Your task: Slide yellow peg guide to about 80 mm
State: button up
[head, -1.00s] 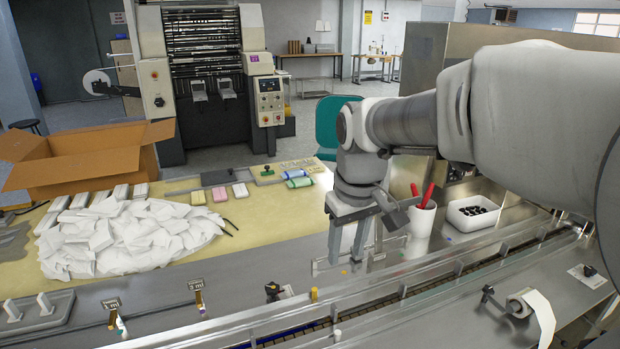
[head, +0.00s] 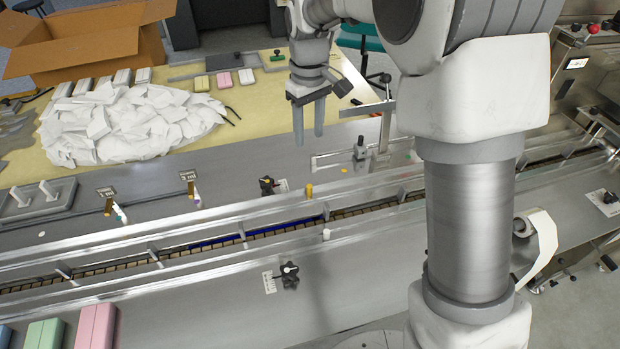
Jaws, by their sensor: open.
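The yellow peg (head: 309,191) stands upright on the far guide rail (head: 240,205) of the conveyor, near the middle of the head view. A black knob (head: 267,186) with a small white scale plate (head: 282,186) lies just left of it; the scale is too small to read. My gripper (head: 309,139) points down above and behind the yellow peg, in the picture straight above it. Its two fingers are apart with nothing between them, and it does not touch the peg.
A white peg (head: 326,234) stands on the near rail, with another black knob (head: 289,271) in front. A grey post with a crossbar (head: 367,110) stands right of my gripper. Pink blocks (head: 96,326) lie at the lower left.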

aim_at(309, 185)
notch_tip(309, 185, down, 16)
jog(key=shift+b, duration=0.55)
grip_shut()
dwell(1.2)
